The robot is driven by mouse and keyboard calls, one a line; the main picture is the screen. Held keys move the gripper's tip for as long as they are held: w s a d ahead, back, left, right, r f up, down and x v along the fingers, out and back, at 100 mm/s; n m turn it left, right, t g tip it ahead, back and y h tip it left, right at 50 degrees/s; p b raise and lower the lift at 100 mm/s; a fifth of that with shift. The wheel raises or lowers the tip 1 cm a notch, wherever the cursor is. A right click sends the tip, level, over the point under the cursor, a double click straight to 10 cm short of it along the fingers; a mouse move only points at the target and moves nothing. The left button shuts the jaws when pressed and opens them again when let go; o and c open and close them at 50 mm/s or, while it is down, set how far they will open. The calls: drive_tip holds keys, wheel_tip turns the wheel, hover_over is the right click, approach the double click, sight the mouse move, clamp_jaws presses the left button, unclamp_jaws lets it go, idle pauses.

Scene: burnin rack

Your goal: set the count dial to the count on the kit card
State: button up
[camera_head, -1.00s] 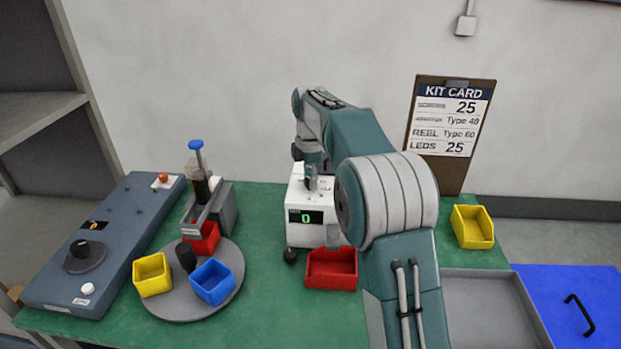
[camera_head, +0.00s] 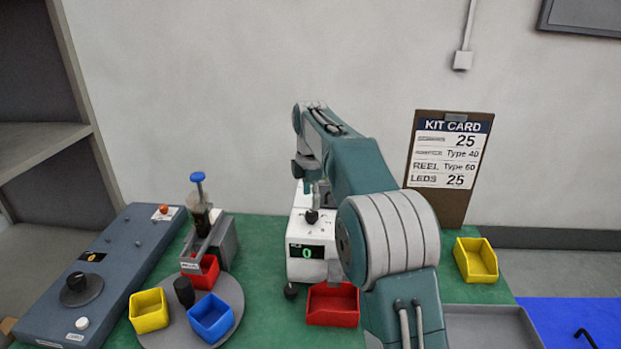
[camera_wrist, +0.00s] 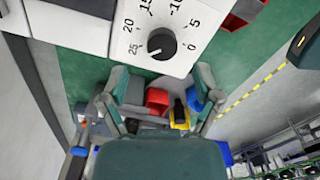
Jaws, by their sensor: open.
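The kit card (camera_head: 449,155) hangs on a clipboard at the back right, showing 25 on its top line, Type 40, REEL Type 60 and LEDS 25. A white counter (camera_head: 301,268) stands mid-bench, its green display reading 0. The black knob of its count dial (camera_head: 311,216) is on top. In the wrist view the dial knob (camera_wrist: 161,44) sits among marks from 0 to 25; a pale mark on it faces roughly the 25 side. My gripper (camera_wrist: 160,82) is open and empty, its fingers apart and clear of the knob. In the head view my arm hides part of the counter.
A red bin (camera_head: 333,305) is beside the counter. A yellow bin (camera_head: 476,260) stands right. A turntable (camera_head: 178,335) with several bins and a blue-topped device (camera_head: 198,200) is left, beside a grey control panel (camera_head: 118,262). A grey tray (camera_head: 480,325) lies front right.

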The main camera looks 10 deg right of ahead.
sight(311, 213)
wheel_tip(311, 213, up, 7)
drive_tip(key=shift+r, duration=0.2)
idle(0.4)
drive_tip(key=s+r+m+t, duration=0.35)
drive_tip(key=s+m, duration=0.65)
drive_tip(key=s, duration=0.9)
drive_tip(key=s+f+m+t, duration=0.1)
drive_tip(key=s+f+m, duration=0.3)
drive_tip(key=s, duration=0.5)
drive_tip(key=s+f+m+t, duration=0.1)
drive_tip(key=s+f+m, duration=0.4)
drive_tip(key=s+f, duration=0.2)
drive_tip(key=shift+s, duration=0.95)
